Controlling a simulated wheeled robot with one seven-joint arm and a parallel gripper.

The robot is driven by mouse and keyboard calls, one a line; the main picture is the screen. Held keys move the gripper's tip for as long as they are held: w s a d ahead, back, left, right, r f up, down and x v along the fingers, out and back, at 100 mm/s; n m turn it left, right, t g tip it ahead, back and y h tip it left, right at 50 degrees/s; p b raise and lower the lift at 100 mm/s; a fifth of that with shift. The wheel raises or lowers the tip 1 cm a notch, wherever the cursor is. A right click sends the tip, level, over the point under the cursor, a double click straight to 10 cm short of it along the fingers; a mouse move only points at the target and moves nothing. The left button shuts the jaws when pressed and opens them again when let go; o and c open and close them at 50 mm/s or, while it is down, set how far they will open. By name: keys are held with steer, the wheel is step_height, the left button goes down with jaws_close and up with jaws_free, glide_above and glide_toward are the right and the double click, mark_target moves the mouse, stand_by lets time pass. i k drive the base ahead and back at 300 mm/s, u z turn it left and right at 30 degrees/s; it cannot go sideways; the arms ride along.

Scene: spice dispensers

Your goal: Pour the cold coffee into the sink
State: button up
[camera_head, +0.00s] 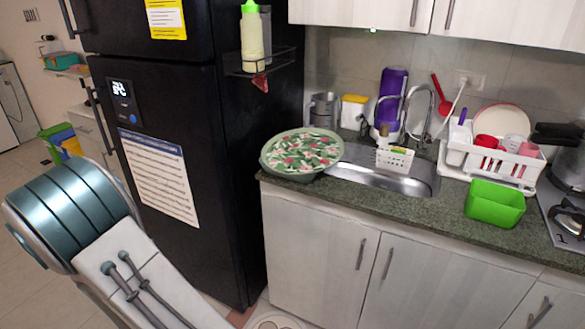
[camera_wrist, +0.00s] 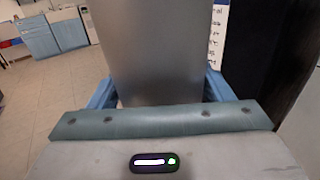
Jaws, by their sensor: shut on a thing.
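In the wrist view, my gripper (camera_wrist: 160,92) is shut on a tall grey metallic container (camera_wrist: 155,45), with one blue finger on each side. The container fills the upper middle of that view. Its top and contents are out of sight, so I cannot see any coffee. The metal sink (camera_head: 390,182) is set in the counter in the head view. A chrome faucet (camera_head: 427,112) stands behind it. In the head view my arm is at the lower left, and the gripper and container do not show.
A green patterned round tray (camera_head: 303,152) sits left of the sink, near its edge. A white basket (camera_head: 395,160) is at the sink's back. A dish rack (camera_head: 492,165) and green tub (camera_head: 495,203) stand to the right. The black fridge (camera_head: 225,180) stands left of the counter.

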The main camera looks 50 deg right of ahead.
mark_target(357, 163)
steer(key=u, duration=0.8)
steer(key=k, duration=0.9)
steer(key=z, duration=1.65)
